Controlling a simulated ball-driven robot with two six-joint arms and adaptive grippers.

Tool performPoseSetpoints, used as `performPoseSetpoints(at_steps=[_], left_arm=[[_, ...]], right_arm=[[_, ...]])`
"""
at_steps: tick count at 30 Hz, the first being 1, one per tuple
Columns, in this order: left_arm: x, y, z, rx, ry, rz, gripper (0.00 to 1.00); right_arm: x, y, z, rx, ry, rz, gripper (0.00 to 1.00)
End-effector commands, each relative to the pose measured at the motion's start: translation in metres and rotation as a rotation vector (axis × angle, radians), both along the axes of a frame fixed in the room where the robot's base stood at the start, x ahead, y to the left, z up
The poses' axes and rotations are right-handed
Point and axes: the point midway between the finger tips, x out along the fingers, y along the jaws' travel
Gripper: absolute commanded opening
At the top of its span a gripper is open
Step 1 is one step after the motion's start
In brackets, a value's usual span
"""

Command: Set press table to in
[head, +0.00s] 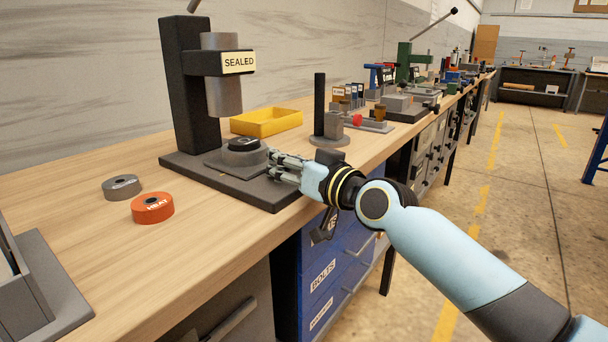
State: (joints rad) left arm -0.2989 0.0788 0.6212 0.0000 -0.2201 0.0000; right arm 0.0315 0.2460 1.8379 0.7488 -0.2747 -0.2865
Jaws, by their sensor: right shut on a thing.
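The press (182,85) stands on the bench, a dark column with a grey cylindrical ram (223,95) and a "SEALED" sign. Its press table (238,172) is a grey plate low on the dark base, below the ram and reaching toward the front right. A dark round piece (243,155) sits on the table, apart from the ram. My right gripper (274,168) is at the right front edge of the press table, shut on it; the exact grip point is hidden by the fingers. My left gripper is not in view.
A grey ring (122,187) and an orange "HEAT" ring (153,208) lie left of the press. A yellow tray (267,122) lies behind it. A stand with a dark post (319,105) is to the right.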

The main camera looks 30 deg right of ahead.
Motion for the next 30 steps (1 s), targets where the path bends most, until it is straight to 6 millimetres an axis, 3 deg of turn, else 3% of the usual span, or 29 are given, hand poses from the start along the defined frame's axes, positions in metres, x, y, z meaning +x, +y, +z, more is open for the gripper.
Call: performPoseSetpoints(at_steps=[8,9,16,25,30], left_arm=[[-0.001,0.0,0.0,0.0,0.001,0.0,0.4],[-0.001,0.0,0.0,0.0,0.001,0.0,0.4],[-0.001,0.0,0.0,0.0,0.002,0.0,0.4],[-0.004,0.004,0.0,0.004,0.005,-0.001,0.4],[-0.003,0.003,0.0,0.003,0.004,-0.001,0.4]], right_arm=[[0.001,0.001,-0.001,-0.001,0.006,0.001,0.0],[0.0,0.001,-0.001,-0.001,0.006,0.001,0.24],[0.0,0.001,-0.001,-0.001,0.004,0.001,0.54],[-0.002,0.0,-0.001,-0.001,0.004,0.001,0.55],[-0.023,-0.004,-0.002,-0.004,0.006,0.002,0.55]])
